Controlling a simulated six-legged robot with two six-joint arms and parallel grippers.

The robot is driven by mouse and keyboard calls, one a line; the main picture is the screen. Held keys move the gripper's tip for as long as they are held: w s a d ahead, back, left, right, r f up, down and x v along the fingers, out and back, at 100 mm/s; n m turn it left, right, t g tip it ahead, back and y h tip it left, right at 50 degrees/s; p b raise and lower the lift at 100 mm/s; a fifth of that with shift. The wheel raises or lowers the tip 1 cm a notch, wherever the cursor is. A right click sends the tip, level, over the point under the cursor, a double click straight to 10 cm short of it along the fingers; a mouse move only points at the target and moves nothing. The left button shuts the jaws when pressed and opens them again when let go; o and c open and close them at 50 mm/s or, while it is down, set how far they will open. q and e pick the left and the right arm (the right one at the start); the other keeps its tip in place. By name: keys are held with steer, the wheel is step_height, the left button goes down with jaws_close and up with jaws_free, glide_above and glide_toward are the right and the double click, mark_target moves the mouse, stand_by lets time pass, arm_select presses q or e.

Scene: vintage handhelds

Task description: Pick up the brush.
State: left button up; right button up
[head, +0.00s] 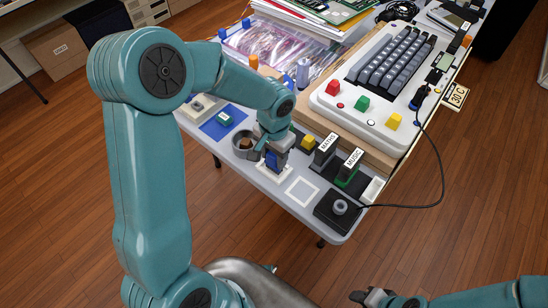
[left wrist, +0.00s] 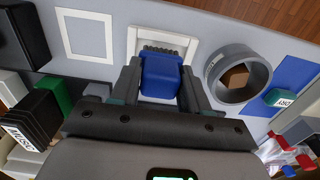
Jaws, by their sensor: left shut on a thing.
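My left gripper (head: 272,154) reaches down to the near part of the grey table and is shut on the brush. The brush has a blue block-shaped handle (left wrist: 160,76) and a dark ridged end, seen between the two fingers in the left wrist view (left wrist: 161,66). In the head view a little of its blue (head: 271,161) shows by the fingers.
A round grey cup (left wrist: 240,74) stands close beside the left gripper, near a blue mat (head: 222,122). An empty white outline (head: 300,192) lies to the right. Labelled cartridges (head: 326,150), a dark box with a knob (head: 339,208) and a large keyboard unit (head: 385,85) crowd the right.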

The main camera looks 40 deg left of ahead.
arm_select(q)
steer(key=shift+r, duration=0.15)
step_height(320, 180, up, 20)
steer(key=p, duration=0.2)
steer(key=shift+o, duration=1.1)
steer(key=shift+c, duration=0.4)
